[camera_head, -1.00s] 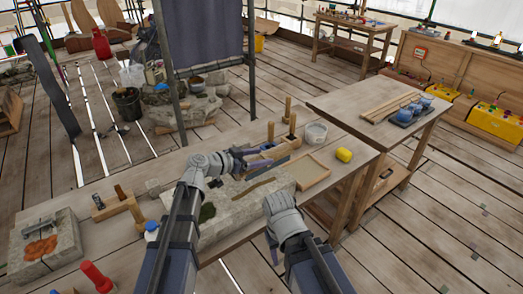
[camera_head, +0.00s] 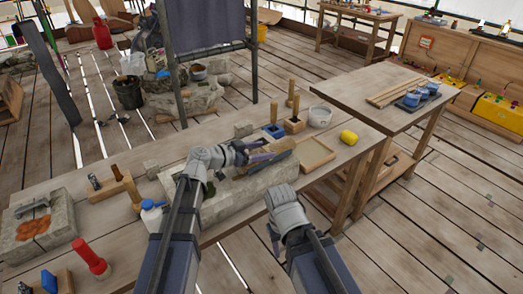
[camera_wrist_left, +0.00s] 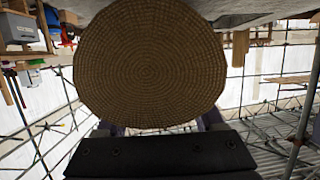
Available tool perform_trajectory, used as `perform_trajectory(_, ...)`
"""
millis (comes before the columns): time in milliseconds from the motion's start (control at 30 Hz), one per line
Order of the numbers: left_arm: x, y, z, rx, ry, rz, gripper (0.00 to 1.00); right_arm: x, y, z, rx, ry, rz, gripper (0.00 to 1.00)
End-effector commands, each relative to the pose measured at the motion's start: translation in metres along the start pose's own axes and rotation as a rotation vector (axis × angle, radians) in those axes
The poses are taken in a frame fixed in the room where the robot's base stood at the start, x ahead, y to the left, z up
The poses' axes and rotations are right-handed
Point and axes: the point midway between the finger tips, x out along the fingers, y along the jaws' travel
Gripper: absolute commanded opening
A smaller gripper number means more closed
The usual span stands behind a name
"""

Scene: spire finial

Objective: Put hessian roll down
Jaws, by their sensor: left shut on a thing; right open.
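My left gripper (camera_head: 258,154) is shut on the hessian roll (camera_head: 281,146), a brown woven cylinder. The roll is above the workbench, close to the far right end of the pale stone block (camera_head: 226,205). In the left wrist view its round, coiled end (camera_wrist_left: 150,65) fills the upper middle and hides much behind it. Whether the roll touches anything below cannot be told. My right gripper (camera_head: 274,236) is open and empty, low in front of the bench, partly hidden by its own wrist.
A shallow wooden tray (camera_head: 332,155) lies right of the roll, with a yellow cylinder (camera_head: 348,137) and a pale tub (camera_head: 320,116) beyond. Wooden-handled tools in a block (camera_head: 294,126) and a blue box (camera_head: 273,131) stand behind. A white bottle (camera_head: 151,213) stands left of the stone.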

Motion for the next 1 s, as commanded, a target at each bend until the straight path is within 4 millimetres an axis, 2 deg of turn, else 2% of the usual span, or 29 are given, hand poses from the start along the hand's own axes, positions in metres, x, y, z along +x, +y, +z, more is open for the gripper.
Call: perform_trajectory(1000, 0.0041, 0.0000, 0.0132, -0.001, 0.001, 0.000, 0.00, 0.0139, -0.0013, -0.0008, 0.000, 0.000, 0.000, 0.50)
